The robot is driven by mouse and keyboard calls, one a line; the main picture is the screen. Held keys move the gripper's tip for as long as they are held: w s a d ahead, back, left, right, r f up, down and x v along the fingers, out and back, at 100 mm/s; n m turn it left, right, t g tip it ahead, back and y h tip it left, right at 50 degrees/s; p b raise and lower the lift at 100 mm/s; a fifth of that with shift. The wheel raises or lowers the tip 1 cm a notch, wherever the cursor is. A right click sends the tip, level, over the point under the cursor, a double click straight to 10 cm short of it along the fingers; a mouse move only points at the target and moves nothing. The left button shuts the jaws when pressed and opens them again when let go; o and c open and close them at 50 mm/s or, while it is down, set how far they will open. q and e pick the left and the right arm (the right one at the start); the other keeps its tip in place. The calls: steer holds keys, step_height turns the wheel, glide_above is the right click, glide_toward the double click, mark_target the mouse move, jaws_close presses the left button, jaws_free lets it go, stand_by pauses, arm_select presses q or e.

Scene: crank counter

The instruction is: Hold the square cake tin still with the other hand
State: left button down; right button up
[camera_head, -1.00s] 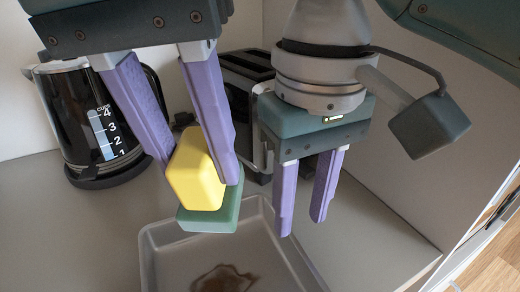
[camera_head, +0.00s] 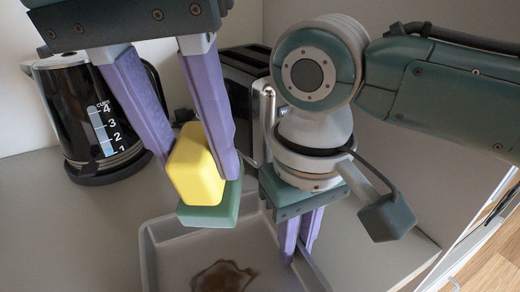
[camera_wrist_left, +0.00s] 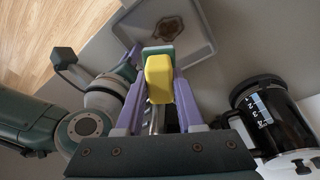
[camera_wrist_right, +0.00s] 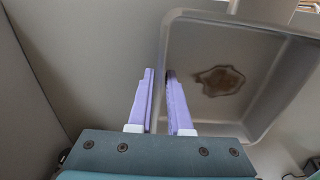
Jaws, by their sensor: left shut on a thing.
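The square cake tin (camera_head: 150,262) is a grey, shallow tin on the counter with a brown stain (camera_head: 222,277) on its floor. It also shows in the right wrist view (camera_wrist_right: 275,50). My left gripper (camera_head: 205,165) is shut on a sponge (camera_head: 197,172), yellow with a green layer, held above the tin's far part. The sponge also shows in the left wrist view (camera_wrist_left: 159,80). My right gripper (camera_head: 301,240) is at the tin's right wall, pointing down. In the right wrist view its fingers (camera_wrist_right: 160,85) stand apart, one either side of the wall. Contact cannot be told.
A black kettle (camera_head: 85,115) stands at the back left. A dark toaster (camera_head: 240,90) stands behind the grippers. The counter (camera_head: 60,230) left of the tin is clear.

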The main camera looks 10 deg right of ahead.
mark_target(197, 215)
stand_by(0.3)
stand_by(4.0)
arm_select(q)
steer(key=shift+g+y, duration=0.8)
steer(key=f, duration=0.4)
steer(key=a+f, duration=0.1)
steer(key=f, duration=0.2)
steer(key=shift+w+f, duration=0.1)
steer(key=shift+w, duration=0.05)
steer(key=shift+f, duration=2.5)
steer(key=c, duration=1.2)
jaws_free()
jaws_close()
